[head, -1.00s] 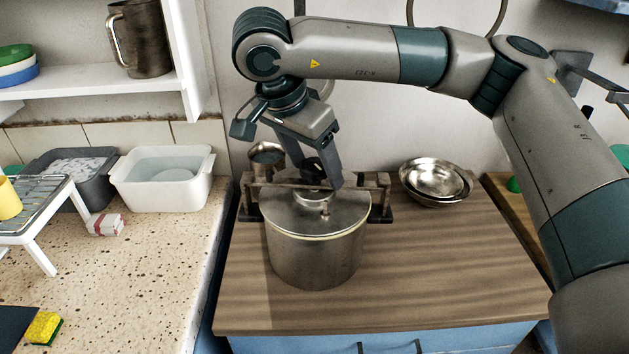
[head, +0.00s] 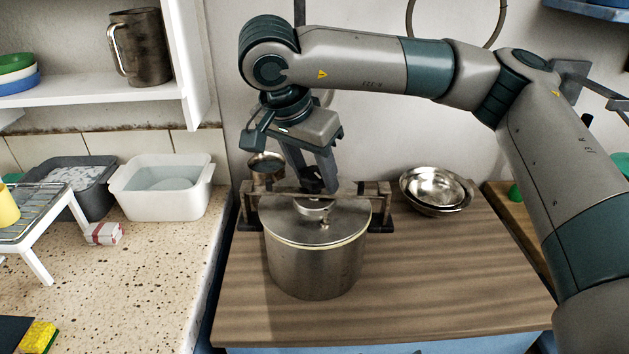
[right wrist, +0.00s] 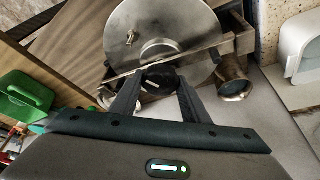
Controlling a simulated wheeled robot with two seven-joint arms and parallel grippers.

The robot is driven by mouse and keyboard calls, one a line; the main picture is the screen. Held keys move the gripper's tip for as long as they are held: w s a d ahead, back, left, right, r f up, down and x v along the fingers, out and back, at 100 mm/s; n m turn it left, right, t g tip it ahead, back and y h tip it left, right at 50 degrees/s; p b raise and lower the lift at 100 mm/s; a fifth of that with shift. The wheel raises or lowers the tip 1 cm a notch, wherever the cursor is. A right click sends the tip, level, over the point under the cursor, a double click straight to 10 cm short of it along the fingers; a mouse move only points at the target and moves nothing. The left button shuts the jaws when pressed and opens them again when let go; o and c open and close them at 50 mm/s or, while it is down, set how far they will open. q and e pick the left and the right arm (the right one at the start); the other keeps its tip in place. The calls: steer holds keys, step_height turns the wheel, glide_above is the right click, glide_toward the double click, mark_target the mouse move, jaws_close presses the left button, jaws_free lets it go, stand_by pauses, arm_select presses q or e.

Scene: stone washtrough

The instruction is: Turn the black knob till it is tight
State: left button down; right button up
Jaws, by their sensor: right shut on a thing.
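The black knob (right wrist: 160,83) shows dark and round between the fingers of my right gripper (right wrist: 161,90) in the right wrist view. My right gripper (head: 316,186) points down from above and is shut on the knob. In the head view the fingers mostly hide the knob. It sits at a metal crossbar (head: 347,188) at the back of a steel pot (head: 316,268). A round metal disc (head: 311,210) shows below the bar, over the pot's lid (head: 345,222). My left gripper is not in view.
The pot stands on a wooden top (head: 430,270). Steel bowls (head: 437,188) stand to its right and a metal cup (head: 266,167) behind it at left. A white basin (head: 162,190) stands on the speckled counter (head: 130,270). The wooden top's front right is clear.

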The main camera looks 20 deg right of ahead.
steer(key=shift+m, duration=0.3)
steer(key=shift+r+m+g+h+p, duration=0.15)
steer(key=shift+m+g+h+p, duration=0.2)
steer(key=shift+m, duration=0.55)
steer(key=m+g+p, duration=0.1)
steer(key=m, duration=0.2)
steer(key=m+g+p, duration=0.1)
steer(key=m, duration=0.2)
steer(key=m+g+p, duration=0.1)
steer(key=m, duration=0.1)
steer(key=shift+m+g, duration=0.25)
steer(key=shift+m, duration=0.15)
steer(key=m+g+y, duration=0.1)
steer(key=m, duration=0.3)
steer(key=shift+m, duration=0.3)
steer(key=o, duration=0.8)
